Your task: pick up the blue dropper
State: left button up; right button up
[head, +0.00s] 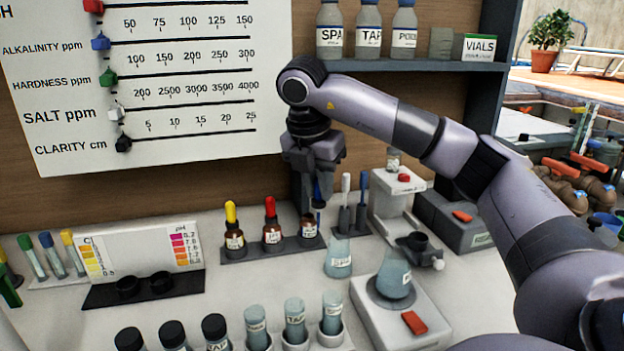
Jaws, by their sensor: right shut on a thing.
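The blue dropper (318,192) is between the fingers of my right gripper (312,200), which points down and is shut on it. The gripper's fingers partly hide the dropper. The dropper is just above a brown bottle (308,232) at the right end of a dark rack (262,254). I cannot tell whether its tip is still inside the bottle neck. My left gripper is not in view.
Bottles with a yellow dropper (231,213) and a red dropper (270,207) stand left of it in the rack. A flask (338,258), a stirrer base with another flask (393,274), and several vials (295,318) stand in front. A shelf (405,65) is above.

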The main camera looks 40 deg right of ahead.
jog(key=s+a+p, duration=0.1)
jog(key=s+a, duration=0.4)
jog(key=s, duration=0.5)
jog(key=shift+s+a, duration=0.4)
jog(key=shift+r, duration=0.1)
jog(key=shift+r+p, duration=0.75)
jog(key=shift+p, duration=0.2)
